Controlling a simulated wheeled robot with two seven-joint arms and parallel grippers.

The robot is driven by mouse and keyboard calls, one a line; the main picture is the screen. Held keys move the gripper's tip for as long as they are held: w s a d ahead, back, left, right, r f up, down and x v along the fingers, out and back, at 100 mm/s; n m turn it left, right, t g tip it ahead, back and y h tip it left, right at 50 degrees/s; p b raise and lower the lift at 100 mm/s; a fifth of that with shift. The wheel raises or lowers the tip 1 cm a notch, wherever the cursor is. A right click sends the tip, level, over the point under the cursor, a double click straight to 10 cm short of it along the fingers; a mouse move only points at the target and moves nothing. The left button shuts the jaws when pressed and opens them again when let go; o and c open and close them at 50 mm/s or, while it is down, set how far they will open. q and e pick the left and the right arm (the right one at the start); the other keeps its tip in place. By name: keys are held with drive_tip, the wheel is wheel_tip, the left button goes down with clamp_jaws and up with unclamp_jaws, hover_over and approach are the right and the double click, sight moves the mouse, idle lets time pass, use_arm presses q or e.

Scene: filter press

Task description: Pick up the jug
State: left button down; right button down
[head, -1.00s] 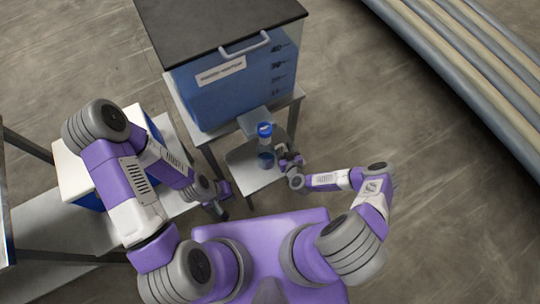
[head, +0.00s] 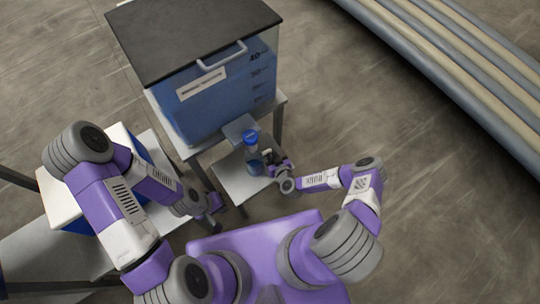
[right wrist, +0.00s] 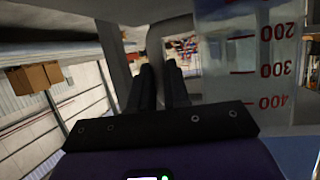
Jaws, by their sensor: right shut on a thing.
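The jug (head: 252,158) is clear with a blue lid and stands upright over the small low shelf (head: 240,190), below the tank. I cannot tell whether its base touches the shelf. My right gripper (head: 270,166) is at the jug's right side. In the right wrist view, the jug's wall with red markings (right wrist: 245,70) fills the right, and my right gripper (right wrist: 160,85) is shut on the pale handle. My left gripper (head: 215,205) is low, left of the shelf, apart from the jug; its fingers are too small to read.
A blue tank with a dark lid (head: 195,40) stands on a table behind the jug, with a grey block (head: 238,128) jutting out just above it. A white and blue box (head: 60,200) is at the left. Floor at the right is clear up to the pipes (head: 450,70).

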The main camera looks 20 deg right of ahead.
drive_tip(key=f+p+v, duration=0.2)
drive_tip(key=v, duration=0.7)
drive_tip(key=s+f+p+v, duration=0.1)
drive_tip(key=p+v, duration=0.1)
drive_tip(key=v, duration=0.6)
drive_tip(key=shift+s+f, duration=0.25)
drive_tip(key=shift+s, duration=0.4)
drive_tip(key=shift+d, duration=0.15)
idle(1.7)
